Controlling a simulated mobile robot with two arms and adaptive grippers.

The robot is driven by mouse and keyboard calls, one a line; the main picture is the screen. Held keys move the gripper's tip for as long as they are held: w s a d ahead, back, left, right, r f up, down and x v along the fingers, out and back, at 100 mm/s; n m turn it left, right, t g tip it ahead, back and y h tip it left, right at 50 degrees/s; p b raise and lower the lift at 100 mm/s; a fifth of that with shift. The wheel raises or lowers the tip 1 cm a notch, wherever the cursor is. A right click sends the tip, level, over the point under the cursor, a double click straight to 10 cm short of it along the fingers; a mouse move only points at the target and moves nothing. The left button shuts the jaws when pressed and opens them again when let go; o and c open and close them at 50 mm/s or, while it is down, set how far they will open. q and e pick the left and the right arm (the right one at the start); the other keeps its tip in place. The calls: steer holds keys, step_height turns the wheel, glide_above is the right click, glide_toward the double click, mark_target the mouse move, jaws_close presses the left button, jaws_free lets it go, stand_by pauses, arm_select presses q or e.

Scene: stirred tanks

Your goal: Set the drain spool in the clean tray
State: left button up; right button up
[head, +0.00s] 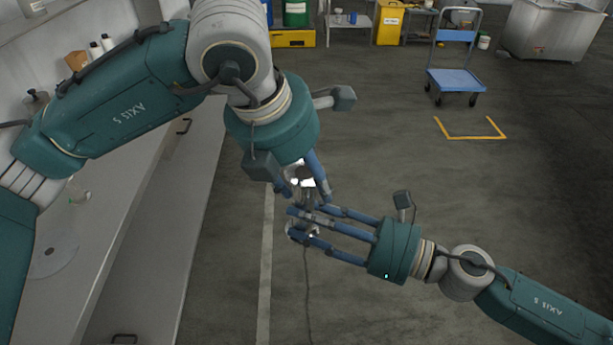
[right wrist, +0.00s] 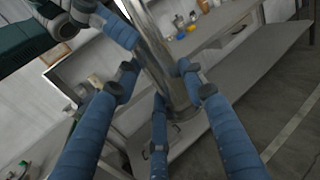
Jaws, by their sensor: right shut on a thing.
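The drain spool (head: 303,186) is a shiny metal tube, held in the air between my two grippers over open floor. It also shows in the right wrist view (right wrist: 160,60), running up between the fingers. My right gripper (head: 291,225) is shut on its lower part. My left gripper (head: 301,190) is at its upper end, with blue fingers on both sides; whether they press on it is hidden. In the right wrist view a blue finger of my left gripper is beside the tube. I cannot make out the clean tray in either view.
A long grey bench (head: 115,245) runs along the left, bearing a flat disc (head: 55,262) and some bottles (head: 97,48). A blue trolley (head: 455,80) stands at the back right, near yellow floor marks. A steel tank (head: 555,30) is farther back. The middle floor is clear.

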arm_select(q)
steer(key=shift+s+d, duration=0.15)
steer(key=shift+s, duration=0.05)
steer(key=c, duration=0.3)
arm_select(e)
steer(key=o, duration=1.3)
steer(key=shift+w+d+r, duration=0.1)
steer(key=shift+w+r, duration=0.1)
steer(key=shift+w, duration=0.05)
arm_select(q)
jaws_close()
arm_select(e)
steer(key=shift+o, duration=1)
arm_select(q)
steer(key=shift+w, duration=0.1)
arm_select(e)
steer(key=shift+s+f, duration=0.1)
